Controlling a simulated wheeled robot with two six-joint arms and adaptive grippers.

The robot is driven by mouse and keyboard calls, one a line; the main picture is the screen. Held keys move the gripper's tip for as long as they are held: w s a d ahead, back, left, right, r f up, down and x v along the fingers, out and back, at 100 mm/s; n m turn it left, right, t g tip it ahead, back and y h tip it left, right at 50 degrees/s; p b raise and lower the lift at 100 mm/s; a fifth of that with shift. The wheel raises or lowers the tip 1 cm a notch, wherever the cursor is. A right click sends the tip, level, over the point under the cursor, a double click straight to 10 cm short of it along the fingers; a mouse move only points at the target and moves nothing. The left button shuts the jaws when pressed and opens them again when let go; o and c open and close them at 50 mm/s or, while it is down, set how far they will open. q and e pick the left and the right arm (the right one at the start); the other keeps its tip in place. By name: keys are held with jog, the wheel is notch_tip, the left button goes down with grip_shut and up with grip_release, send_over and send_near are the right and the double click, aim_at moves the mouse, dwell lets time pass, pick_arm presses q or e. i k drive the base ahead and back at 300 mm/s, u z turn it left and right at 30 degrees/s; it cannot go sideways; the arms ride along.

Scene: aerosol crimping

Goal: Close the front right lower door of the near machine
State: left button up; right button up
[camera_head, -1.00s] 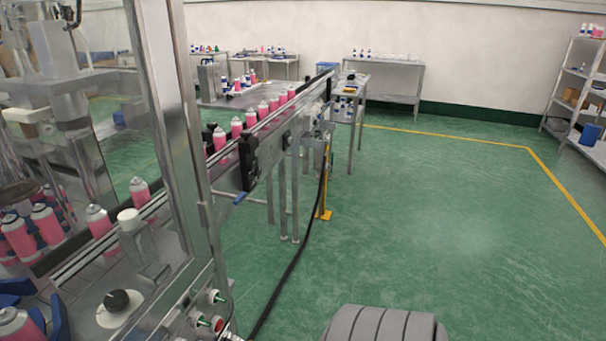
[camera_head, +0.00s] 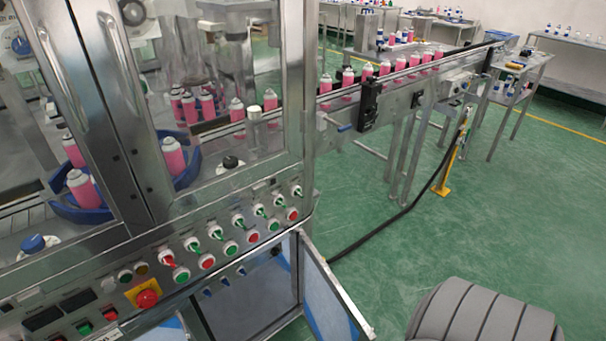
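The near machine (camera_head: 222,222) fills the left side of the head view, with glass upper doors and a sloped control panel. Its front right lower door (camera_head: 333,290) stands open, swung out to the right below the panel, with a metal frame and a pale bluish pane. The open lower compartment (camera_head: 247,298) shows to the left of the door. The bottom of the door is cut off by the picture's edge. Neither gripper is in view. A grey ribbed rounded part at the bottom right seems to be part of my own arm.
The control panel carries several buttons and a red emergency stop (camera_head: 147,298). A conveyor (camera_head: 400,75) with pink cans runs from the machine to the back right. A black cable (camera_head: 385,225) lies on the green floor.

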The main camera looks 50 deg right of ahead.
aim_at(331, 314)
jog(key=u, duration=1.85)
jog(key=k, duration=2.45)
jog(key=z, duration=1.55)
jog(key=i, duration=1)
jog(key=u, duration=1.45)
jog(key=k, duration=0.4)
jog(key=z, duration=1.25)
